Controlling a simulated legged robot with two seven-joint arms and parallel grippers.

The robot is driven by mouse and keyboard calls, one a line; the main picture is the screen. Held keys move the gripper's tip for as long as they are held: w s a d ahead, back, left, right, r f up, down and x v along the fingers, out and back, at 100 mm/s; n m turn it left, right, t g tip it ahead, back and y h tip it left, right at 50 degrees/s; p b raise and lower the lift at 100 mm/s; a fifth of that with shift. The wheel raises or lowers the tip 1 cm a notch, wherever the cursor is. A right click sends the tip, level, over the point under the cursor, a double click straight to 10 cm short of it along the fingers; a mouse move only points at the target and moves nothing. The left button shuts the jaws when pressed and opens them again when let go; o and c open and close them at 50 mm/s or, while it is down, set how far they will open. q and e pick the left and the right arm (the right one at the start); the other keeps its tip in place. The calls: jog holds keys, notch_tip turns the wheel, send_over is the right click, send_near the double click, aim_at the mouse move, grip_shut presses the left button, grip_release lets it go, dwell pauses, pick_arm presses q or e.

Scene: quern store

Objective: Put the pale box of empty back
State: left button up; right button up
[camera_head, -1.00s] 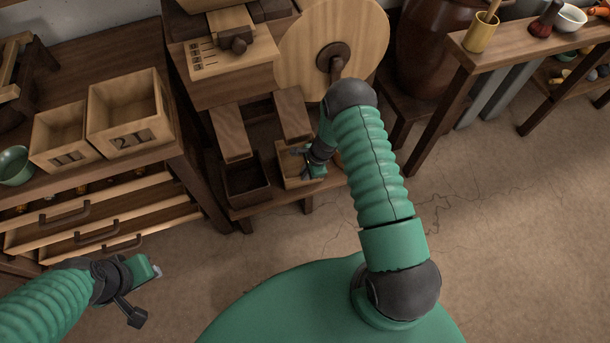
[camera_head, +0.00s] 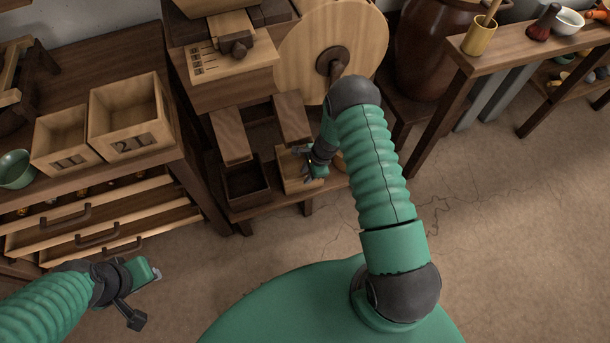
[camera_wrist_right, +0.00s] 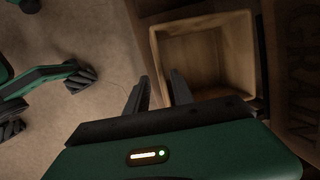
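The pale box (camera_head: 297,186) is a small open wooden box on the low shelf under the mill. In the right wrist view the pale box (camera_wrist_right: 207,57) looks empty inside. My right gripper (camera_head: 307,168) is at its right side. In the right wrist view my right gripper (camera_wrist_right: 161,90) has its two fingers apart, on either side of the box's near wall edge; I cannot tell if they touch it. My left gripper (camera_head: 148,297) is open and empty, out over the floor at lower left.
A dark box (camera_head: 245,187) stands left of the pale box, under a wooden chute (camera_head: 231,137). Two numbered wooden boxes (camera_head: 60,140) (camera_head: 128,118) and a green bowl (camera_head: 15,169) stand on the left bench, above open drawers. The floor at right is clear.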

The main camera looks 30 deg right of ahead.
jog(key=p+v, duration=0.4)
jog(key=v, duration=1.1)
jog(key=s+a+r+n+h, duration=0.1)
jog(key=s+a+r+n, duration=0.5)
jog(key=r+n, duration=0.3)
jog(key=s+a+r+n+h, duration=0.1)
jog(key=s+a+r+n, duration=0.5)
jog(key=a+r+n, duration=0.2)
notch_tip(320, 180, up, 2)
jog(key=n, duration=0.4)
jog(key=shift+s+a, duration=0.15)
jog(key=shift+a, duration=0.25)
jog(key=shift+a+r, duration=0.1)
jog(key=shift+a, duration=0.15)
jog(key=shift+d, duration=0.15)
